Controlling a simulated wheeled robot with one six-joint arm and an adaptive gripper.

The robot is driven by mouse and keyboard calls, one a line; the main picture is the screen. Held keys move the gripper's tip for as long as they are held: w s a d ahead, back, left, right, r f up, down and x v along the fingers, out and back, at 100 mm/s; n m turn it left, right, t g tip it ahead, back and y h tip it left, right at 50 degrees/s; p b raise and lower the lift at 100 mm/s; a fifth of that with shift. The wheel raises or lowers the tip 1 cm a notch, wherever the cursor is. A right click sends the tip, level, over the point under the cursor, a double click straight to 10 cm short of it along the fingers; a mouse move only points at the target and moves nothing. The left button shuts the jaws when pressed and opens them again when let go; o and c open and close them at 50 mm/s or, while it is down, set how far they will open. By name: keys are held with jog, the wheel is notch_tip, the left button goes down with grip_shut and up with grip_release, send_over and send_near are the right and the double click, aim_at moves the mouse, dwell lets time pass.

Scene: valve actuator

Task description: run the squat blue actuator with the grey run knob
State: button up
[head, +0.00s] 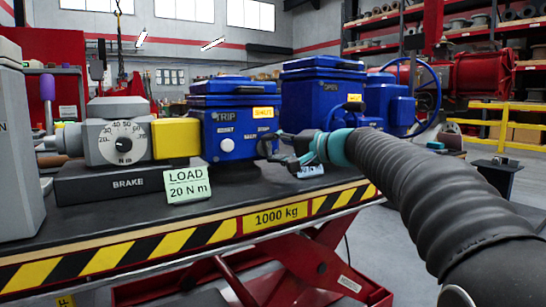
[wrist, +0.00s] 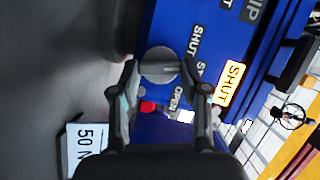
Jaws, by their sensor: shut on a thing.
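The squat blue actuator (head: 222,122) stands mid-bench in the head view, with TRIP lettering and a white button (head: 198,143) on its front. Its lit yellow window (head: 262,112) reads SHUT; this window also shows in the wrist view (wrist: 230,84). My gripper (head: 276,146) is at the right of that front face. In the wrist view my gripper (wrist: 160,78) has its two fingers closed on the sides of the grey run knob (wrist: 160,62). SHUT, OPEN and a partly hidden label surround the knob. The knob's pointer is not clear.
A grey brake (head: 112,150) with a dial and a yellow block (head: 176,138) stand left of the actuator. A LOAD 20 N m card (head: 187,185) stands in front. A taller blue actuator (head: 305,105) reading OPEN is close on the right. A 50 N card (wrist: 85,148) stands near my gripper.

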jog(key=shift+f+m+y+b, duration=0.2)
jog(key=shift+m+y+b, duration=0.3)
jog(key=shift+m+b, duration=0.7)
jog(key=shift+m+t, duration=0.3)
jog(key=shift+m, duration=0.1)
jog(key=o, duration=1.1)
jog(key=shift+o, duration=0.2)
jog(key=shift+d, duration=0.1)
jog(key=v, duration=1.2)
